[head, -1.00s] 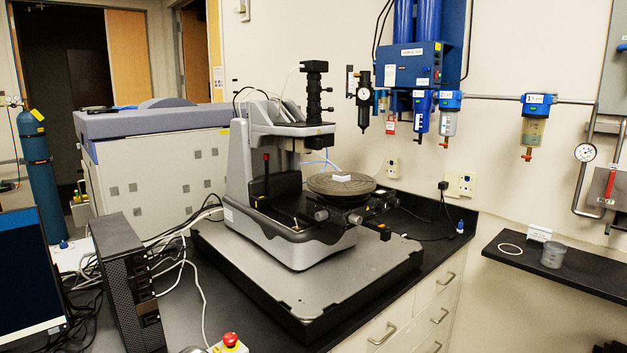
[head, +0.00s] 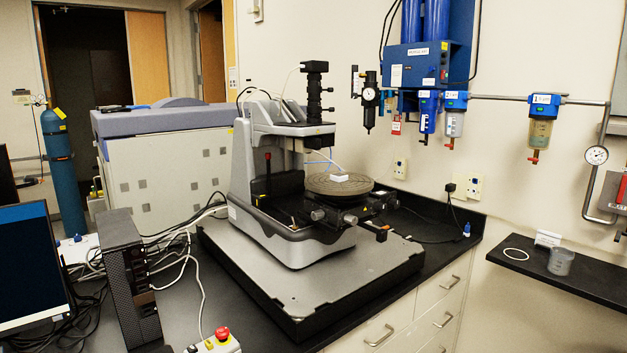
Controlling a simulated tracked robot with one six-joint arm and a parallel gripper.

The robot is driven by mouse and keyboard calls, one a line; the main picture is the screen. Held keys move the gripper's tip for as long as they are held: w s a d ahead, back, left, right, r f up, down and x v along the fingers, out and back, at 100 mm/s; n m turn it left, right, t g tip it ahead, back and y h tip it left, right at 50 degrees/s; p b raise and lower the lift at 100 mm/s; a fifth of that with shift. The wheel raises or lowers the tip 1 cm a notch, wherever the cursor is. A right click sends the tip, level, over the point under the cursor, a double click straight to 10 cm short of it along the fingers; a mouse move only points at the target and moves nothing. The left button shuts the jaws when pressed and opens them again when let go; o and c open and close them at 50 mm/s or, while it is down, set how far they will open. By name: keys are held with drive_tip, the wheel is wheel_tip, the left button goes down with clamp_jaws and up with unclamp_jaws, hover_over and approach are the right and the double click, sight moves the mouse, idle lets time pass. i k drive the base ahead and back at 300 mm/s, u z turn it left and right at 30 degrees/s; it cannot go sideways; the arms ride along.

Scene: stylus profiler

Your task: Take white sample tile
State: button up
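The white sample tile (head: 340,178) is a small flat white block. It lies on the round brown stage (head: 326,188) of the stylus profiler (head: 262,175), below and a little right of the black vertical optics column. My gripper does not show in the head view, so I cannot see its state or where it is relative to the tile.
The profiler stands on a grey base plate (head: 290,295) on a black bench. A red emergency button (head: 222,333), a dark computer tower (head: 129,285) and loose cables are at left. A wall shelf (head: 570,275) at right holds a clear cup (head: 560,261) and a white ring (head: 515,254).

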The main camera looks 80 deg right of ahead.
sight(338, 178)
drive_tip(key=u, duration=0.4)
drive_tip(key=k, duration=1.75)
drive_tip(key=z, duration=2)
drive_tip(key=i, duration=0.25)
drive_tip(key=u, duration=0.1)
